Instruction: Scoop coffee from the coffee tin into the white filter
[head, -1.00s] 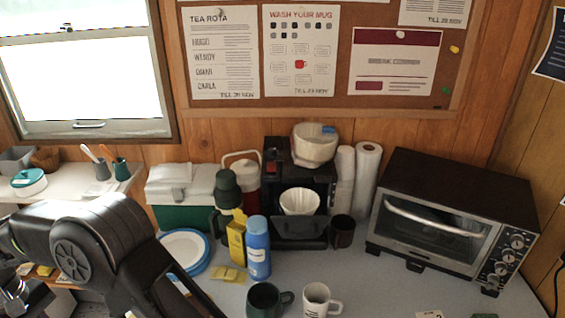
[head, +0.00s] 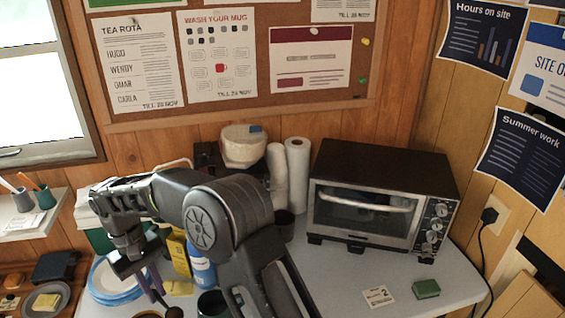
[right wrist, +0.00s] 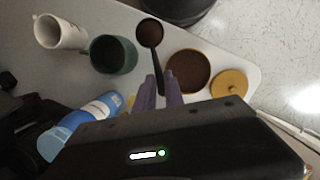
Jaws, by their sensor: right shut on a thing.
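My right gripper (head: 152,284) is shut on the dark handle of a scoop, which shows best in the right wrist view (right wrist: 150,34). The scoop's bowl looks filled with brown coffee. It is beside the open coffee tin (right wrist: 188,72), not over it; its height above the table is hard to judge. The tin holds brown coffee, and its yellow lid (right wrist: 230,84) lies beside it. In the head view, only the tin's top (head: 147,314) shows at the bottom edge. My left gripper is not in view.
A green mug (right wrist: 110,54), a white mug (right wrist: 60,32) and a blue flask (head: 202,270) stand near the scoop. Blue-rimmed plates (head: 108,290) lie at left. Paper rolls (head: 297,175) stand behind.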

